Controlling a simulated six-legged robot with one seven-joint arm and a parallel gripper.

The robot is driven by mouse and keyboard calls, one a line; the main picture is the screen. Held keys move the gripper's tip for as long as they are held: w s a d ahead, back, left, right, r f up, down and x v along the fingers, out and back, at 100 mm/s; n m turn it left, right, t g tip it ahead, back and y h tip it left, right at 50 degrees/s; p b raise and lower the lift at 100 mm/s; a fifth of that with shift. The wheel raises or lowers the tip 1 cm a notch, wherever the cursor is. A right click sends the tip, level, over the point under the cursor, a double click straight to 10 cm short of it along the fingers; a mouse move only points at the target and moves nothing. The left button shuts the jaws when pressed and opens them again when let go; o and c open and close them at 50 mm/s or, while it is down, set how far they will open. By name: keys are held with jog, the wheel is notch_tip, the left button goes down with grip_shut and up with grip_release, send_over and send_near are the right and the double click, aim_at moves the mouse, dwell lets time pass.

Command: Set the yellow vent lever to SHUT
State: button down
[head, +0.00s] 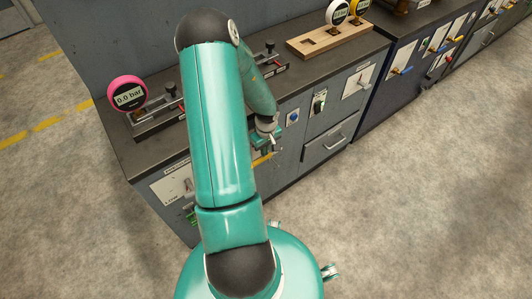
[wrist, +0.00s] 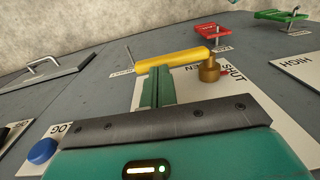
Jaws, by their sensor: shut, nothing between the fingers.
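The yellow lever (wrist: 172,60) runs left from its brass pivot (wrist: 209,70) on a white plate (wrist: 180,93) in the wrist view. The word SHUT is printed right of the pivot; another word, partly hidden, reads like OPEN beside the lever. The lever's arm lies away from the SHUT word. My gripper (wrist: 158,80) is shut and empty, its green fingertips just below the lever's middle in the picture. I cannot tell whether they touch it. In the head view, my gripper (head: 267,144) is at the cabinet front, with a bit of the yellow lever (head: 262,159) just below it.
A blue button (wrist: 42,150) is at lower left, and a drawer handle (wrist: 45,66) at upper left. A pink gauge (head: 127,94) stands on the bench. Floor at right is clear.

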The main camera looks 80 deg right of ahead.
notch_tip(320, 180, up, 12)
dwell(0.4)
jog(key=shift+s+d, duration=0.1)
jog(key=shift+s, duration=0.05)
dwell(0.4)
